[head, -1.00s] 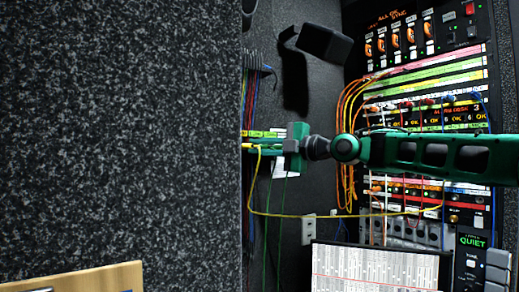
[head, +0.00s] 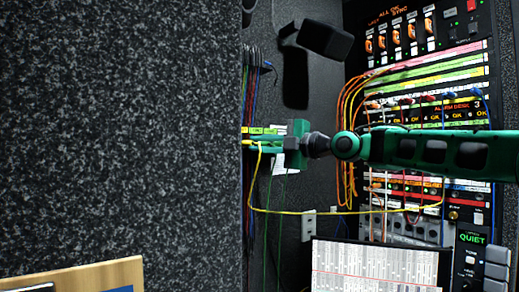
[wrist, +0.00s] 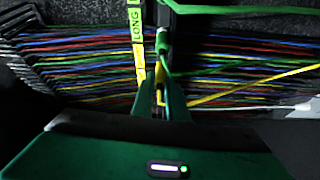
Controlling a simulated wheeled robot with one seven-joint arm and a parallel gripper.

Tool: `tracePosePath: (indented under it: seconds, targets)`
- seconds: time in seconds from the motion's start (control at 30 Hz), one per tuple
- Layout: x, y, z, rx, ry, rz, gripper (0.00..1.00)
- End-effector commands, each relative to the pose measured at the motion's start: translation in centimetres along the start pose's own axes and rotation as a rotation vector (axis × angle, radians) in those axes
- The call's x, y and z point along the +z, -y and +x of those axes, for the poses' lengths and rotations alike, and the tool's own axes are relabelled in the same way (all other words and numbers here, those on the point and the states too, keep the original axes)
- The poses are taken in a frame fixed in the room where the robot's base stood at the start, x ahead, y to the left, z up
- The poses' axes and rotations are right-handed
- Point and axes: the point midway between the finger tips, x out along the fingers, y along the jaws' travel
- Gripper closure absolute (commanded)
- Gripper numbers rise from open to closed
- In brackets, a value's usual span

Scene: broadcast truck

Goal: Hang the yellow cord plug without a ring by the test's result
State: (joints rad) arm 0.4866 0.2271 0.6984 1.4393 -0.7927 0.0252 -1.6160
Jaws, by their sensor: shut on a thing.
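My gripper (head: 252,145) reaches left to the cord hanger on the side wall and is shut on the yellow cord plug (head: 246,142). In the wrist view, yellow shows between the two green fingers (wrist: 159,90), but the fingers hide most of the plug. The yellow cord (head: 310,213) droops from the gripper and runs right to the rack. Beyond the fingertips are a green plug (wrist: 162,42) and a yellow label strip reading LONG (wrist: 137,22). I cannot tell whether the yellow plug touches the hanger.
Many coloured cords (wrist: 80,65) hang close on both sides of the fingers. A speckled partition (head: 120,140) fills the left and hides part of the hanger. The equipment rack (head: 425,110) stands right, with a panel reading QUIET (head: 472,239) below.

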Motion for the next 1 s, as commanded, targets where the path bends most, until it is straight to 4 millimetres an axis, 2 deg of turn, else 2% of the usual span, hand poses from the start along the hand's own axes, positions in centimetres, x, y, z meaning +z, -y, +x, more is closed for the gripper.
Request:
tracePosePath:
  seconds: [0.2, 0.23, 0.3, 0.33, 0.53, 0.7, 0.73, 1.0]
  targets:
    - [-0.02, 0.03, 0.00, 0.000, 0.000, 0.000, 1.00]
    - [-0.02, 0.03, 0.00, 0.000, 0.000, 0.000, 0.84]
    - [-0.03, 0.03, 0.00, 0.000, 0.000, 0.000, 0.68]
    - [-0.03, 0.03, 0.00, 0.000, 0.000, 0.000, 0.65]
    - [-0.03, 0.03, 0.01, 0.000, 0.000, 0.000, 0.65]
    - [-0.03, 0.05, 0.01, 0.000, 0.000, 0.000, 0.24]
    - [-0.03, 0.05, 0.01, 0.000, 0.000, 0.000, 0.22]
    - [-0.03, 0.04, 0.01, 0.000, 0.000, 0.000, 0.22]
